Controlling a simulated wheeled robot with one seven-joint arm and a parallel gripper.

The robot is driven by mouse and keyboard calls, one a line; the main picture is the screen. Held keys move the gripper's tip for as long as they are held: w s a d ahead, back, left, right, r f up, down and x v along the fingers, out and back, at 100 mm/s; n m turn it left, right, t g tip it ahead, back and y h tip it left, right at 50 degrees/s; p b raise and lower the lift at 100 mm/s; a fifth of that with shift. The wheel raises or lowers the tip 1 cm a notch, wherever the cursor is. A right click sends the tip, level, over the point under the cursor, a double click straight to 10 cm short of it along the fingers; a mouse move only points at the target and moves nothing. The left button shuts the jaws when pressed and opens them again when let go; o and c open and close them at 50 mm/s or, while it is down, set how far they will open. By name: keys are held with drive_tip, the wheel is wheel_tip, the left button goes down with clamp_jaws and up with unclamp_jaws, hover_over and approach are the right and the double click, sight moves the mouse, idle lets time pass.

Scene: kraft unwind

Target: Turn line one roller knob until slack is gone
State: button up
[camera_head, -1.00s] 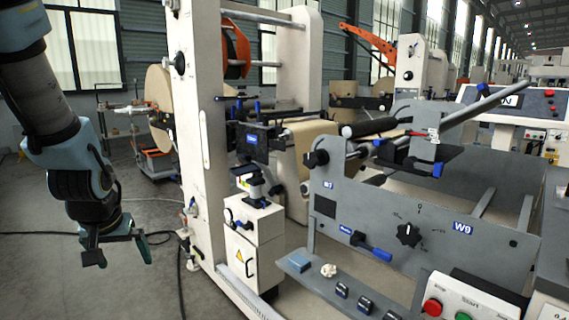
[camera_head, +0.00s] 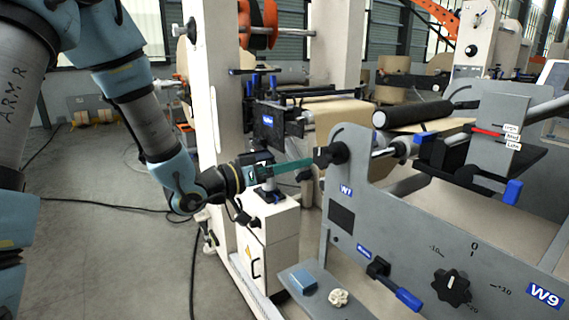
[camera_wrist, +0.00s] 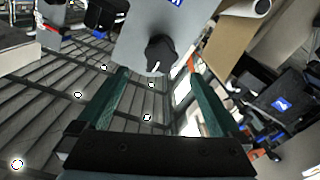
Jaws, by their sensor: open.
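A black dial (camera_head: 451,288) with a number scale and a blue-handled lever (camera_head: 394,284) sit lower on the panel. A shelf (camera_head: 325,275) holds a blue block and a white lump. A white cabinet (camera_head: 268,240) stands under my gripper. Floor at left is open.

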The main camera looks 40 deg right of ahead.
sight(319, 158)
drive_tip(key=shift+s+d, duration=0.15)
drive_tip(key=shift+d, duration=2.25)
drive_tip(key=shift+s+d, duration=0.1)
drive_tip(key=shift+d, duration=2.25)
drive_tip(key=shift+c, duration=0.2)
drive_tip(key=c, duration=1.3)
drive_tip(key=shift+b, duration=0.4)
drive_tip(key=shift+f+m+b, duration=0.1)
drive_tip(key=shift+m+b, duration=2.1)
drive_tip(key=shift+b, duration=0.55)
drive_tip(key=shift+m+b, duration=2.5)
drive_tip(key=shift+b, duration=0.6)
